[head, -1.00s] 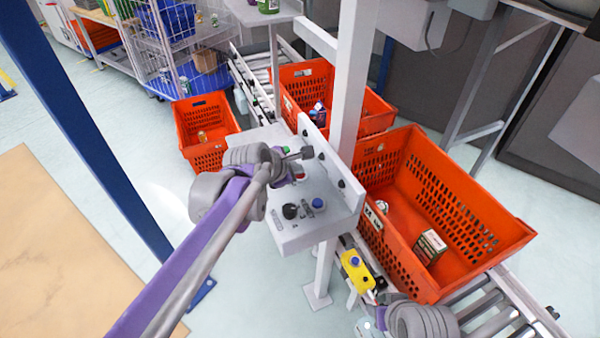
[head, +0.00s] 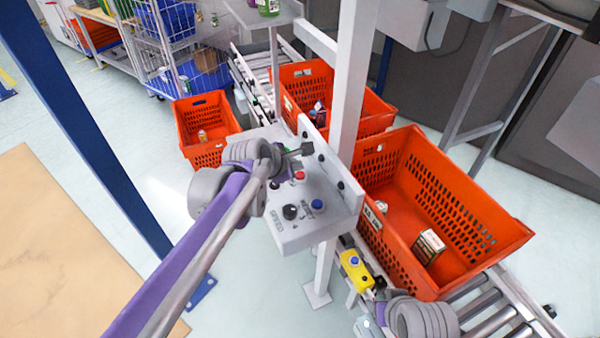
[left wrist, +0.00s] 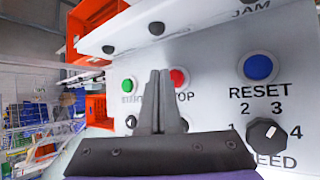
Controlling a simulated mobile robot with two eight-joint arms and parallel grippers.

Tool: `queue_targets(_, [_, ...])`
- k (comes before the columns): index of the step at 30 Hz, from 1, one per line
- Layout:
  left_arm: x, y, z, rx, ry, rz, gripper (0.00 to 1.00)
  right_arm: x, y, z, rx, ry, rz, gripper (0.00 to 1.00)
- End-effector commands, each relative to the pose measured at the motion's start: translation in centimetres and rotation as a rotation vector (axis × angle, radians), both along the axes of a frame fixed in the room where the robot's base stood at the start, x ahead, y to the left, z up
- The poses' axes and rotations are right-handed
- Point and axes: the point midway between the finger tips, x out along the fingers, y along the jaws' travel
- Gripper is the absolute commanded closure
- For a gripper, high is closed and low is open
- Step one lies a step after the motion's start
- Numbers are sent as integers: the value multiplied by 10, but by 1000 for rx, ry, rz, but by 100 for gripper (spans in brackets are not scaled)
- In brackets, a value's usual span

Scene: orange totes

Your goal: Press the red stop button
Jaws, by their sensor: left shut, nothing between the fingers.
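The red stop button (head: 299,175) sits on the sloped face of a light grey control panel (head: 335,217). It also shows in the left wrist view (left wrist: 178,77), just right of my fingertips, its label partly covered. My left gripper (head: 306,149) is shut and empty, its tips over the panel, beyond the red button in the head view. In the left wrist view the shut fingers (left wrist: 158,73) stand between the green start button (left wrist: 127,85) and the red one. Contact cannot be told. My right arm shows at the bottom; its fingers are not clear.
A blue reset button (left wrist: 258,68) and black speed knob (left wrist: 266,135) share the panel. A raised back plate (head: 330,165) borders it. Orange totes (head: 455,210) stand on the conveyor behind, with a yellow box (head: 355,270) below. A white post rises close behind the panel.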

Motion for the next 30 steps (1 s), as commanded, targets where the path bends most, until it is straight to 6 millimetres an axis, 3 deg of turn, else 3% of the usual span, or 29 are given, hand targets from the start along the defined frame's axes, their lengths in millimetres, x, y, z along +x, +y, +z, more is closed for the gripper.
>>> queue_targets(5, [0, 0, 6, 0, -1, 1, 100, 1, 0, 5, 0, -2, 0, 50])
queue_targets(18, [1, 0, 49, 0, -2, 0, 100, 10, 0, 39, 0, -19, 0, 50])
queue_targets(30, [0, 0, 50, 0, 0, 0, 100, 10, 0, 39, 0, -19, 0, 50])
